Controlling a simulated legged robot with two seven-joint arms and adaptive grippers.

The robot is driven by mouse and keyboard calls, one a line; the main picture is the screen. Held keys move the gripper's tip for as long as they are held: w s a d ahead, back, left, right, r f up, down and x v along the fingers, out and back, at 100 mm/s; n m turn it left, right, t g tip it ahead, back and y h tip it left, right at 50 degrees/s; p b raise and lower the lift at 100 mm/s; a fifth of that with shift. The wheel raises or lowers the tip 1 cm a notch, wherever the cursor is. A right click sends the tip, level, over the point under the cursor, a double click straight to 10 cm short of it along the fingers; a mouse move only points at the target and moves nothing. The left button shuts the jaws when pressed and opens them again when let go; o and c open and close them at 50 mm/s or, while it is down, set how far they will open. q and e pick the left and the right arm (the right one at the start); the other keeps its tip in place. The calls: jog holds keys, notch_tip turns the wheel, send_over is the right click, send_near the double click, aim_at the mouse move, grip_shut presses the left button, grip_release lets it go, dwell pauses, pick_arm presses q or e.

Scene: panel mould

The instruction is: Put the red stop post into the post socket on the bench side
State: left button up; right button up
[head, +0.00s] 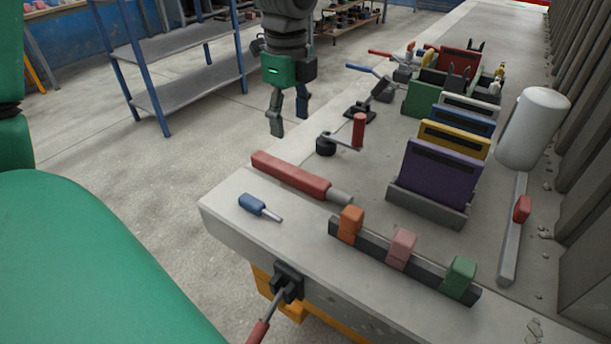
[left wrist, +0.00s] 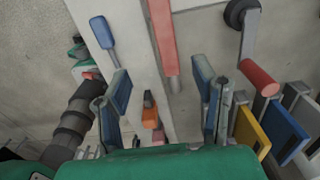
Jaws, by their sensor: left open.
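A long red post (head: 290,175) with a grey end lies flat on the bench near its left edge. It also shows in the left wrist view (left wrist: 162,35). My left gripper (head: 289,118) is open and empty, above and beyond the post; in its wrist view the post's grey end points down between the fingers (left wrist: 166,105). A dark block (head: 288,281) is fixed on the bench's near side, with a grey rod and a red end (head: 258,331) at it. I cannot tell whether this block is the post socket. A dark arm with green parts shows in the left wrist view; its fingers are unclear.
A blue-handled tool (head: 253,204) lies beside the post. A dark rail with orange, pink and green blocks (head: 459,277) is nearer. A crank with a red handle (head: 359,130) and a rack of coloured plates (head: 439,174) stand beyond. A shelf unit (head: 175,42) is behind.

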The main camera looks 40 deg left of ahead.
aim_at(295, 170)
pick_arm(q)
jog(key=f, duration=0.3)
jog(key=a+f+b, duration=0.1)
jog(key=f, duration=0.2)
jog(key=a+f+b, duration=0.1)
jog(key=f, duration=0.2)
jog(key=shift+d+f, duration=0.1)
jog(key=shift+d, duration=0.5)
jog(key=shift+w+d+f, duration=0.1)
jog(key=shift+d+f, duration=0.15)
jog(key=shift+f, duration=0.05)
jog(key=f, duration=0.1)
jog(key=f+b, duration=0.1)
jog(key=f, duration=0.1)
jog(key=f+b, duration=0.1)
jog(key=shift+w+a+f, duration=0.2)
jog(key=shift+w+f, duration=0.1)
jog(key=shift+w, duration=0.05)
jog(key=shift+a, duration=0.25)
jog(key=shift+d+r, duration=0.1)
jog(key=shift+d, duration=0.15)
jog(key=c, duration=1)
jog(key=shift+d, duration=0.2)
grip_shut()
jog(key=shift+d+r, duration=0.1)
jog(key=shift+r, duration=0.1)
pick_arm(e)
jog(key=f, duration=0.4)
jog(key=shift+a, duration=0.3)
